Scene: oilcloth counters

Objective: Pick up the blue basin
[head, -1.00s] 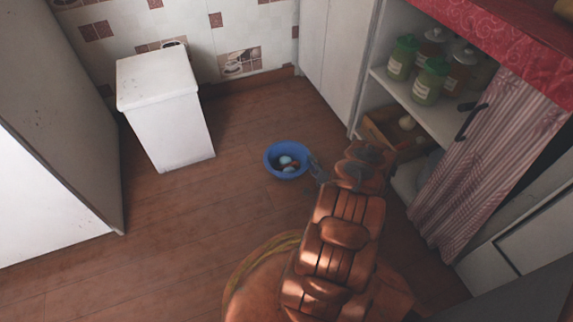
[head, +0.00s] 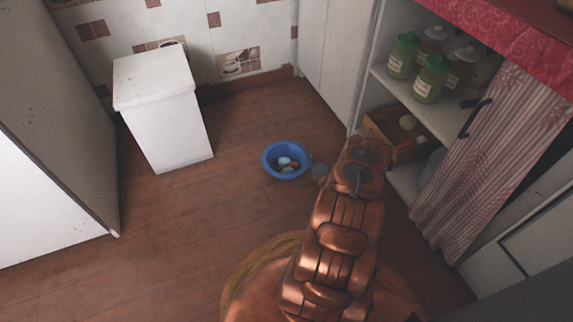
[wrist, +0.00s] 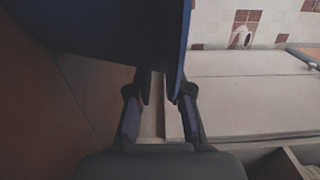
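The blue basin (head: 269,170) is on the floor in the head view, upright, with several small egg-like things (head: 287,162) inside. Its dark blue wall (wrist: 120,30) fills the upper left of the wrist view, very near the camera. My gripper (head: 318,170) is at the basin's right side in the head view. In the wrist view its two fingers (wrist: 160,92) are drawn close together at the basin's edge, and they appear shut on its rim. The exact contact is dark and partly hidden by the basin.
A white bin (head: 165,120) stands on the floor to the left. On the right is an open cabinet with green-lidded jars (head: 432,78), a wooden crate (head: 380,128) and a striped curtain (head: 475,165). The wooden floor (head: 150,220) left of the basin is clear.

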